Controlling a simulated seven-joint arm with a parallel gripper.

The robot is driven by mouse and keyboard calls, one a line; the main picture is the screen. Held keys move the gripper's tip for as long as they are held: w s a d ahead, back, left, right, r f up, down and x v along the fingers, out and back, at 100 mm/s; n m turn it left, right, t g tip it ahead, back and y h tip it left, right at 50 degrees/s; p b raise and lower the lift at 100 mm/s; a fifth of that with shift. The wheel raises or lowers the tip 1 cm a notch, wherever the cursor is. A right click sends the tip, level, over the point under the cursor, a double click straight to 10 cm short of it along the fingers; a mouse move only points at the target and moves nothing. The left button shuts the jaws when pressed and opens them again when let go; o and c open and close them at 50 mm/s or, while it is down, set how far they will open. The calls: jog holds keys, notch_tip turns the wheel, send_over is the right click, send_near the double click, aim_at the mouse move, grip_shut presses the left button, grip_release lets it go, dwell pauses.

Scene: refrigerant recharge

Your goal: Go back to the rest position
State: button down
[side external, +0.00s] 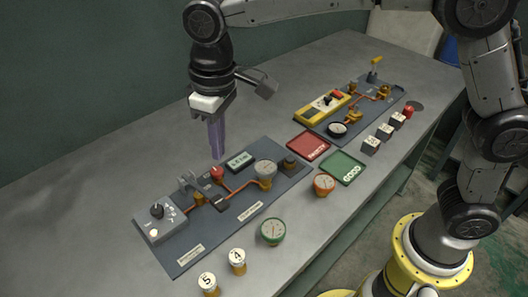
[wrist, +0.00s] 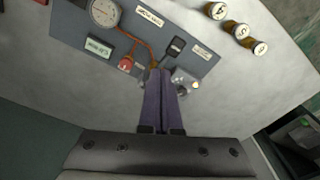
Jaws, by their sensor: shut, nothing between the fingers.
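My gripper (side external: 217,152) hangs over the back edge of the near dark panel (side external: 268,227) with its purple fingers pointing down. In the wrist view the two purple fingers (wrist: 160,78) lie side by side, shut, with nothing between them. The near panel (wrist: 75,30) carries a grey box with a black knob (side external: 157,211), a red knob (side external: 217,173), a digital display (side external: 239,159), a gauge (side external: 265,168) and copper-coloured piping. The fingertips appear above the panel's back side; I cannot tell the exact height.
A second panel (side external: 340,128) with a yellow device (side external: 322,106) stands farther back. A red tray (side external: 309,145) and a green tray (side external: 343,167) lie between. The table's left is clear.

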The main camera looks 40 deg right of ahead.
jog(key=s+d+r+m+t, duration=0.2)
jog(key=s+d+r, duration=0.25)
jog(key=d, duration=0.45)
jog(key=s+d+r+m+t, duration=0.15)
jog(key=s+d+r, duration=0.3)
jog(key=d, duration=0.45)
jog(key=s+d+f+m, duration=0.1)
jog(key=s+d+f, duration=0.2)
jog(key=s, duration=0.3)
jog(key=s+d+f+t, duration=0.1)
jog(key=s+d+f, duration=0.3)
jog(key=s+f, duration=0.1)
jog(key=shift+s+m, duration=0.35)
jog(key=shift+s, duration=0.55)
